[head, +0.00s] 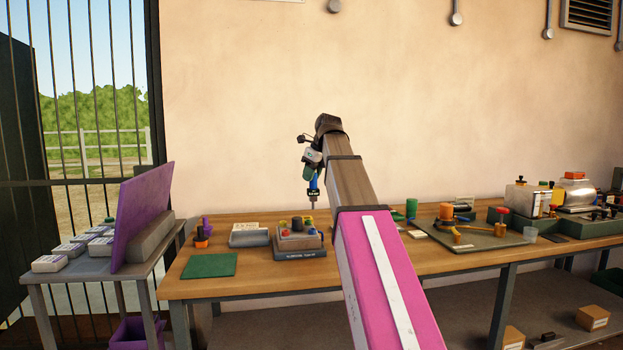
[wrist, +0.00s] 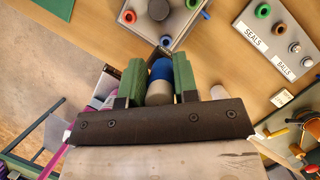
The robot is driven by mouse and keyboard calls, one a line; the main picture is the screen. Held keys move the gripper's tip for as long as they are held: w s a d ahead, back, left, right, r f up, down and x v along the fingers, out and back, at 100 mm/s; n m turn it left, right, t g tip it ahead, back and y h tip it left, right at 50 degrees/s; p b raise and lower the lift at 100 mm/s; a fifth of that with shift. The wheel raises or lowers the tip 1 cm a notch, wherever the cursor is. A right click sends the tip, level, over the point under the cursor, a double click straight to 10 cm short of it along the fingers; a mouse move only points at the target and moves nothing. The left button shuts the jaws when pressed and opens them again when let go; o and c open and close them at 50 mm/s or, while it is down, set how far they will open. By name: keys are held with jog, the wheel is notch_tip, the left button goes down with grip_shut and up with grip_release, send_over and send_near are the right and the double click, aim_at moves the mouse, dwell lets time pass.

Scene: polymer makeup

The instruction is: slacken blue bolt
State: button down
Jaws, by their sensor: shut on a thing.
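My gripper (head: 311,174) is above the bench, shut on a blue driver-like tool (head: 314,185) with a dark lower part and a thin tip pointing down. In the wrist view, the green finger pads of my gripper (wrist: 159,82) close on either side of the tool's blue and grey body (wrist: 160,71). Below the tip stands a grey fixture (head: 300,254) with small coloured parts on top. A blue part, likely the blue bolt (head: 297,223), shows there among red and yellow ones. The tip looks apart from the fixture in the head view.
A green mat (head: 209,266) lies left of the fixture. A grey labelled tray (head: 249,236) and orange and purple items (head: 202,234) stand near it. The SEALS and BALLS tray (wrist: 272,38) is right in the wrist view. A tool board (head: 468,236) lies further right.

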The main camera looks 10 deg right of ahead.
aim_at(311, 197)
jog(key=shift+a, duration=0.2)
jog(key=shift+f, duration=0.1)
jog(key=shift+f, duration=3.85)
jog(key=c, duration=0.8)
grip_release()
jog(key=shift+d, duration=0.1)
jog(key=v, duration=1)
jog(key=shift+r, duration=0.35)
